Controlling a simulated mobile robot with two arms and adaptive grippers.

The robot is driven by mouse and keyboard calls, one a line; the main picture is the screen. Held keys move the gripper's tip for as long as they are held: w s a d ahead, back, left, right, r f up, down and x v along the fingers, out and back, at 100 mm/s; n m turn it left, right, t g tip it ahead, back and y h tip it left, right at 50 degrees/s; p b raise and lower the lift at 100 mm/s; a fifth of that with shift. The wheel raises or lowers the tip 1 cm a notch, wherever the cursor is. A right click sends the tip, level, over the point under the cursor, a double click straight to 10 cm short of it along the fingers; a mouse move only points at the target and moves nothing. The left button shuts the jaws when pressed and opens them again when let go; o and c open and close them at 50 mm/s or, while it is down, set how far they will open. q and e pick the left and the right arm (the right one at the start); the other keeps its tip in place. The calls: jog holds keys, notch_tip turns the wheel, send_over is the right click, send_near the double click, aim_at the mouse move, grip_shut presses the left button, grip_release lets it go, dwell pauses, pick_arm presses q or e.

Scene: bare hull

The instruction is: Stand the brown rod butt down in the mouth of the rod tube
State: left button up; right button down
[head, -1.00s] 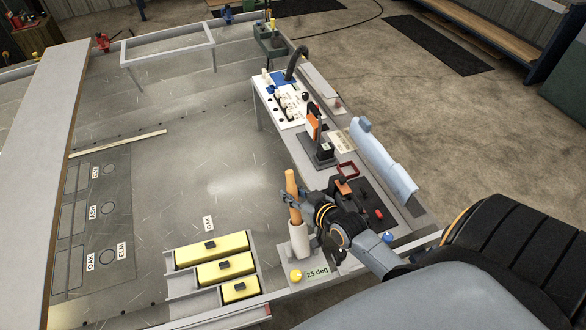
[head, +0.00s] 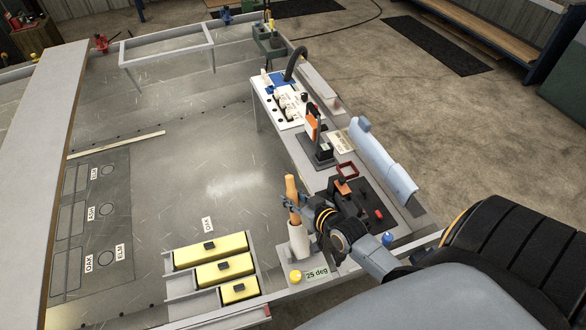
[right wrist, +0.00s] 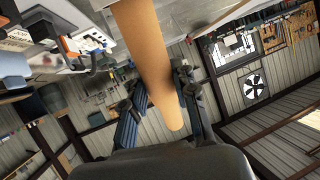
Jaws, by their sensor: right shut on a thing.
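The brown rod (head: 292,187) stands nearly upright, leaning slightly, above the white rod tube (head: 299,242). My right gripper (head: 292,204) is shut on the rod just above the tube's mouth. The rod's lower end meets the mouth in the head view; how deep it sits inside cannot be told. In the right wrist view the rod (right wrist: 150,55) runs between the two fingers of my right gripper (right wrist: 162,100). My left gripper is not in view.
Yellow blocks (head: 222,268) lie in a grey rack left of the tube. A yellow knob (head: 296,276) and a "25 deg" label (head: 317,273) are in front of the tube. A black and orange tool stand (head: 318,150) is behind. The metal hull floor at left is mostly clear.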

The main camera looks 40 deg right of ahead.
jog(key=shift+s+a+f+b, duration=0.1)
jog(key=shift+s+f+b, duration=0.25)
jog(key=shift+f, duration=0.35)
dwell(0.5)
jog(key=c, duration=1)
grip_release()
jog(key=v, duration=1.2)
jog(key=shift+a+f, duration=0.1)
